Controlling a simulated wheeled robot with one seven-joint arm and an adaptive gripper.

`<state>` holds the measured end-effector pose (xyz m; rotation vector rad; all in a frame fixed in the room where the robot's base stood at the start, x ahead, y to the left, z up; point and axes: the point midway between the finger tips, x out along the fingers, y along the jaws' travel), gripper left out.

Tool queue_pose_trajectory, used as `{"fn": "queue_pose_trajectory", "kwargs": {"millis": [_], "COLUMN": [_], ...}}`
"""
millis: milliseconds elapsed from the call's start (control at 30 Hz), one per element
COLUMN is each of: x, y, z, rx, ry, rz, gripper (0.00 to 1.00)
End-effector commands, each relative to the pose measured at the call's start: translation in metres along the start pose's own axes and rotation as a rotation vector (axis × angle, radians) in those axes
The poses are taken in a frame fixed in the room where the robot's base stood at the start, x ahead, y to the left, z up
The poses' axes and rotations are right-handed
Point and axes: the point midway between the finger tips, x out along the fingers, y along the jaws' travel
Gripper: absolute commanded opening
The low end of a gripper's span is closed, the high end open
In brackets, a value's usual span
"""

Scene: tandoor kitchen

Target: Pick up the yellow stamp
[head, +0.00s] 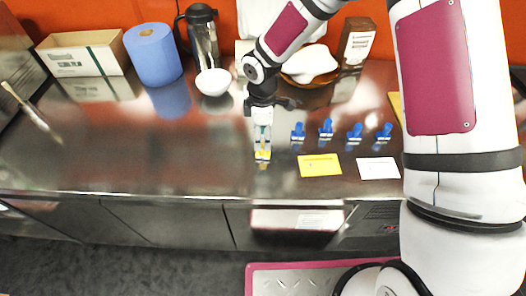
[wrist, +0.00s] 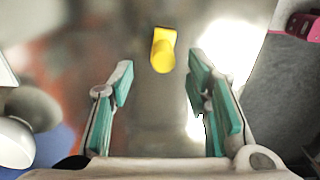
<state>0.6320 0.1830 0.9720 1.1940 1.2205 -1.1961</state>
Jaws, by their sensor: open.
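The yellow stamp (wrist: 163,50) shows in the wrist view just beyond and between my fingertips, on the shiny steel counter. In the head view the yellow stamp (head: 263,156) is at the lower end of my gripper, partly hidden by it. My gripper (head: 263,140) points down over the counter. In the wrist view my gripper (wrist: 160,80) has its two teal-padded fingers wide apart, with nothing between them.
Several small blue objects (head: 326,129) stand right of my gripper, behind a yellow card (head: 320,165) and a white card (head: 378,168). A white bowl (head: 213,81), blue roll (head: 153,54), dark jug (head: 203,35) and box (head: 84,54) stand at the back. The left counter is mostly clear.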

Motion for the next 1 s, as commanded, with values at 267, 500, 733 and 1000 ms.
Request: {"fn": "queue_pose_trajectory", "kwargs": {"millis": [267, 500, 733, 1000], "x": [0.032, 0.05, 0.05, 0.05], "y": [-0.006, -0.004, -0.003, -0.003], "z": [0.002, 0.002, 0.002, 0.002], "rx": [0.0, 0.0, 0.0, 0.0], "ry": [-0.001, -0.001, -0.001, 0.0], "rz": [-0.003, -0.001, 0.0, 0.0], "gripper": [0.44, 0.44, 0.37, 0.0]}}
